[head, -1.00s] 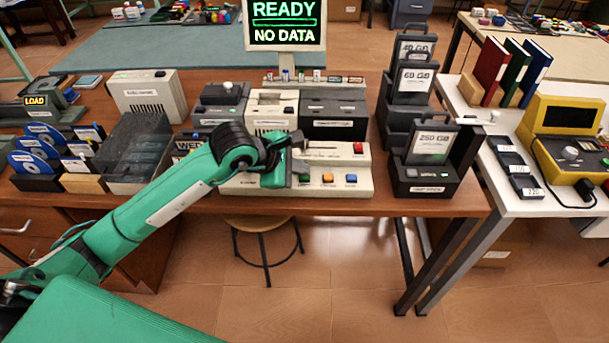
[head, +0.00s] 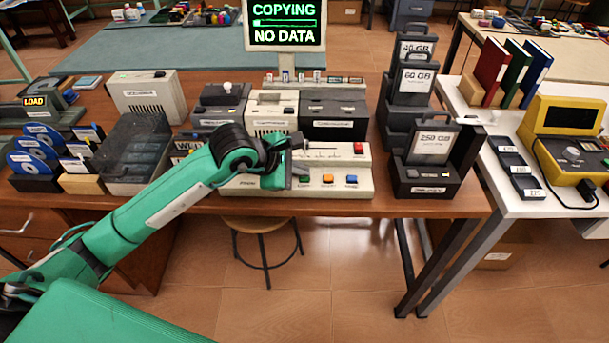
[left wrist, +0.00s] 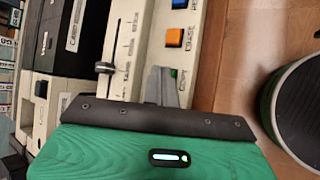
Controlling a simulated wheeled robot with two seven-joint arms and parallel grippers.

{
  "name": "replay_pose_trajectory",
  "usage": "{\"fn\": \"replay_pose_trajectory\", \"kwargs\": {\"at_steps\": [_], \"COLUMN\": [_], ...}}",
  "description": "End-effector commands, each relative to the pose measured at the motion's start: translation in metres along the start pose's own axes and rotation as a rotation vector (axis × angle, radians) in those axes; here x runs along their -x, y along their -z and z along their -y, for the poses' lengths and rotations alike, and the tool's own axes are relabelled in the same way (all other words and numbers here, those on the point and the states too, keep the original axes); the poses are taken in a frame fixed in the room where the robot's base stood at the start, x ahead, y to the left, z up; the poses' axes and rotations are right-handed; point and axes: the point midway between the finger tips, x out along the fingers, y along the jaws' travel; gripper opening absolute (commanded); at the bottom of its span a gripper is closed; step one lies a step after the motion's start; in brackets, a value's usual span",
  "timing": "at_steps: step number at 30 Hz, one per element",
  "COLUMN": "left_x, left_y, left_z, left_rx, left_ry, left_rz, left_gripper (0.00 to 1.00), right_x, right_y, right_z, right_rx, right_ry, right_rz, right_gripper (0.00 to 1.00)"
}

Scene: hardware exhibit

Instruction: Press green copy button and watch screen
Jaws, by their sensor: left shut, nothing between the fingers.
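The screen (head: 285,22) above the bench reads "COPYING" over "NO DATA", with a thin bar between the lines. The cream console (head: 338,188) below it has a green button (head: 304,179), an orange button (head: 327,178) and a blue button (head: 351,179) along its front. My left gripper (head: 298,164) is over the left part of the console, close to the green button. The orange button (left wrist: 174,38) is clear. My right gripper is not in view.
The console also has a slider and a red button (head: 358,148). Grey and black devices stand behind it. Black drive docks, including one marked 250 GB (head: 432,146), stand right. A disc rack (head: 44,150) and a dark clear-lidded box (head: 130,148) stand left.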

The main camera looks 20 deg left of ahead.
Motion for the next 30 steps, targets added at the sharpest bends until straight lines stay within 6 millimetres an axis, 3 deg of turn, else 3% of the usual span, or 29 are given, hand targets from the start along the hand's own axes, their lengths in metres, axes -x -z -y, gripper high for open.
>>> {"fn": "replay_pose_trajectory", "kwargs": {"at_steps": [20,30], "left_x": [0.012,0.034], "left_y": [-0.009,-0.025], "left_z": [-0.009,-0.025], "left_rx": [0.000,-0.002], "left_ry": [-0.001,-0.001], "left_rz": [0.000,0.000], "left_gripper": [0.00,0.00], "right_x": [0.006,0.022], "right_y": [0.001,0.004], "right_z": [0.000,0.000], "right_rx": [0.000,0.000], "right_ry": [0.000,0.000], "right_rz": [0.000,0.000], "right_gripper": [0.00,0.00]}}
